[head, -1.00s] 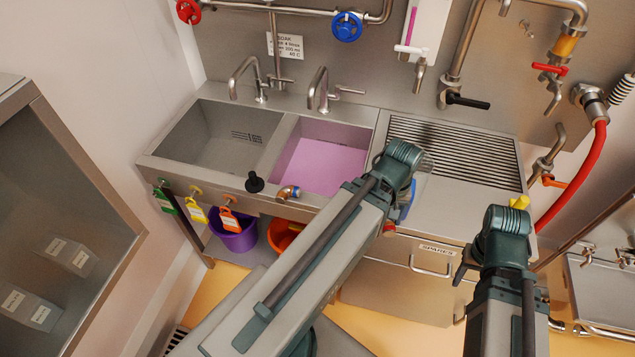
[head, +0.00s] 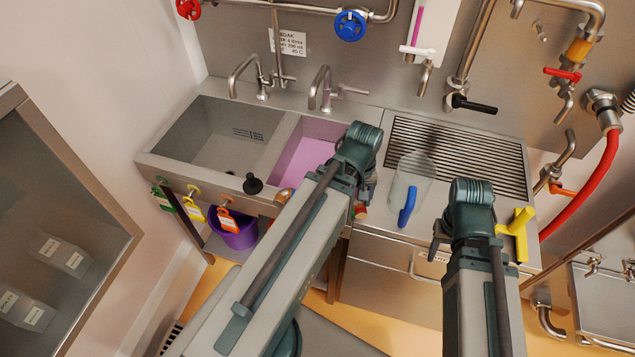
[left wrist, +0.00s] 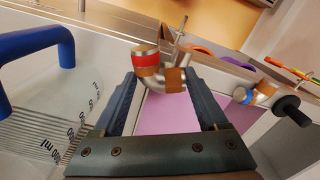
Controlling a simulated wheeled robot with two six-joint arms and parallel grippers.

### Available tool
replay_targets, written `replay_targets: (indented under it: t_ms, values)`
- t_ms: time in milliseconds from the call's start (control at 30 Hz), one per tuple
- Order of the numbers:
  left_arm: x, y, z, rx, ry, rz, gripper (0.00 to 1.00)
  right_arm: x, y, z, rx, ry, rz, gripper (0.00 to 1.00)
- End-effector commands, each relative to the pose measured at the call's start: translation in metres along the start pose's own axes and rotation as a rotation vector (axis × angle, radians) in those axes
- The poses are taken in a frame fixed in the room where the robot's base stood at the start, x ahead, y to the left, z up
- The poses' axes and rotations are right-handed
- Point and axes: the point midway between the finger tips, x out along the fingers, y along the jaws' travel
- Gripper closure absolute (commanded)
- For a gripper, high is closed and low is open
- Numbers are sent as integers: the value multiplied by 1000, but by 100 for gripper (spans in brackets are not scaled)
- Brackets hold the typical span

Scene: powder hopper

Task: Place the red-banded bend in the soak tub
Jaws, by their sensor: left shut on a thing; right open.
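The red-banded bend is a short metal elbow with a red band and an orange-brown band (left wrist: 146,64). My left gripper (left wrist: 163,78) is shut on it, with the bend at the fingertips in the left wrist view. In the head view only a bit of the bend (head: 361,210) shows beside my left wrist, near the sink's front right edge. The soak tub (head: 300,160) is the right basin, with pink liquid; my left arm hides part of it. The pink also shows beyond the fingers in the left wrist view. My right gripper (head: 452,245) is open over the right counter front.
A clear jug with a blue handle (head: 407,207) stands on the counter between my arms. Another bend (head: 283,196) and a black plug (head: 253,184) sit on the sink's front ledge. A tap (head: 321,90) rises behind the tub. A yellow handle (head: 518,232) is beside my right gripper.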

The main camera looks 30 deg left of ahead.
Motion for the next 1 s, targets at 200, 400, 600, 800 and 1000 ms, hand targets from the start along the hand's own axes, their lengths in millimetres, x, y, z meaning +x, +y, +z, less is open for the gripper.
replay_targets:
  t_ms: [200, 400, 600, 800, 1000]
  values:
    - [-6, -4, -31, -168, 0, 0, 99, -6, 1, 1, 0, 0, 0, 50]
    - [-12, -14, -69, -387, 0, 0, 99, -12, 1, 1, 0, 0, 0, 50]
    - [-20, -32, -117, -668, 0, 0, 99, -20, 2, 1, -1, 0, 0, 50]
    - [-27, -55, -160, -943, 0, 0, 99, -27, 3, 2, -1, 0, 0, 50]
    - [-32, -75, -191, -1141, 0, 0, 99, -32, 3, 2, -1, 0, 0, 50]
